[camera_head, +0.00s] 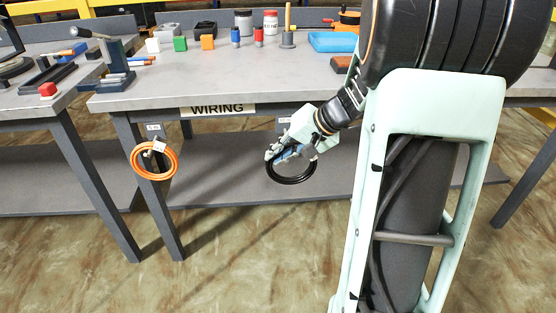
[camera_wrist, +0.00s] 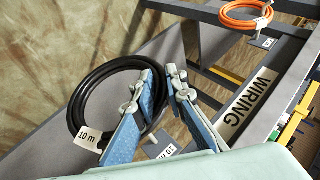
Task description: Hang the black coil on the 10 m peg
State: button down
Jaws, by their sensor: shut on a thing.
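The black coil (camera_head: 292,181) hangs from my gripper (camera_head: 280,154) in front of the bench's front edge, below and right of the WIRING sign. In the wrist view the black coil (camera_wrist: 73,105) passes by the fingers of my gripper (camera_wrist: 160,80), which are shut on it. It carries a white 10 m tag (camera_wrist: 88,138). A white 10 m label (camera_wrist: 165,152) on the bench shows partly behind the fingers. In the head view a white label (camera_head: 284,120) shows just above my gripper. The 10 m peg itself is hidden; I cannot tell if the coil touches it.
An orange coil (camera_head: 174,162) hangs at the bench's left leg under another label (camera_head: 154,127). The WIRING sign (camera_head: 218,109) is on the front edge between the two labels. A grey lower shelf (camera_head: 225,165) lies behind. Tools and small blocks stand on the benchtop (camera_head: 225,68).

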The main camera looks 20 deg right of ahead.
jog(key=w+d+f+b, duration=0.1)
jog(key=w+d+f, duration=0.1)
jog(key=w, duration=0.6)
jog(key=shift+w+d+f, duration=0.15)
jog(key=shift+w+f, duration=0.05)
jog(key=shift+f, duration=0.15)
dwell(0.6)
